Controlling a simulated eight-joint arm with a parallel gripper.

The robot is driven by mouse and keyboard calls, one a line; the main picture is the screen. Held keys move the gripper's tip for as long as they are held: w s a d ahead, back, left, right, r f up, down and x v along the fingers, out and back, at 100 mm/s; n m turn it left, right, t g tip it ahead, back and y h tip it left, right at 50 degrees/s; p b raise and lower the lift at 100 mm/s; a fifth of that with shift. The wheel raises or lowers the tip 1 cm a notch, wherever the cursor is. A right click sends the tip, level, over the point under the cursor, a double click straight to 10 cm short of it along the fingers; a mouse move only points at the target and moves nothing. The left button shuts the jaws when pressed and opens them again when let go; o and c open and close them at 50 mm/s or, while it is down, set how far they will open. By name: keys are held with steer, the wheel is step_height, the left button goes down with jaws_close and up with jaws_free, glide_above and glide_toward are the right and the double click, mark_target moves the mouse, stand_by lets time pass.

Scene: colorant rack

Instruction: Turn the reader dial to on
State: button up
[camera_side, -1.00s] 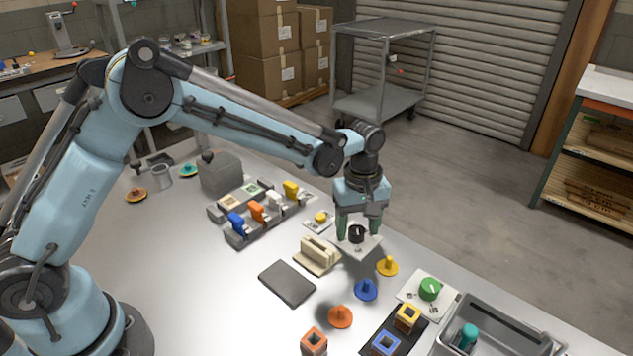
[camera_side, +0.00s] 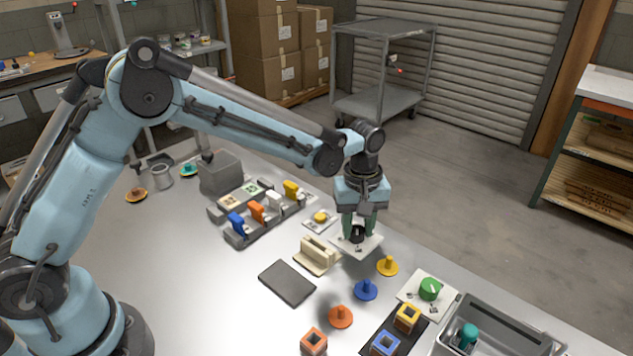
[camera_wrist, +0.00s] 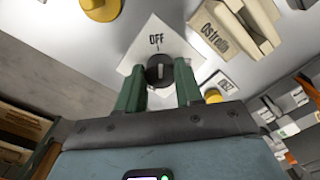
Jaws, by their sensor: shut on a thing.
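The reader dial (camera_wrist: 160,71) is a round black knob with a pale pointer line, on a white plate (camera_wrist: 133,58). In the wrist view the word OFF shows on the plate, and the pointer line lies toward that word. The dial also shows in the side view (camera_side: 357,234), partly covered by my gripper. My gripper (camera_side: 357,229) points down over the plate with its green fingers on either side of the dial, shut on it. In the wrist view the fingers (camera_wrist: 160,82) flank the knob. Any ON mark is hidden.
A cream block (camera_side: 316,256) stands left of the plate, and a yellow button (camera_side: 320,217) behind it. Yellow (camera_side: 387,266) and blue (camera_side: 366,291) knobbed discs lie in front. A green dial (camera_side: 430,289) sits to the right. A rack with coloured pieces (camera_side: 262,220) stands left.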

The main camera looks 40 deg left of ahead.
mark_target(356, 230)
steer(key=m, duration=0.8)
steer(key=shift+a, duration=0.1)
steer(key=m, duration=0.4)
steer(key=shift+a+m, duration=0.1)
steer(key=shift+m, duration=2.1)
steer(key=o, duration=1)
steer(key=shift+o, duration=0.2)
steer(key=shift+r, duration=0.15)
step_height(356, 230, up, 12)
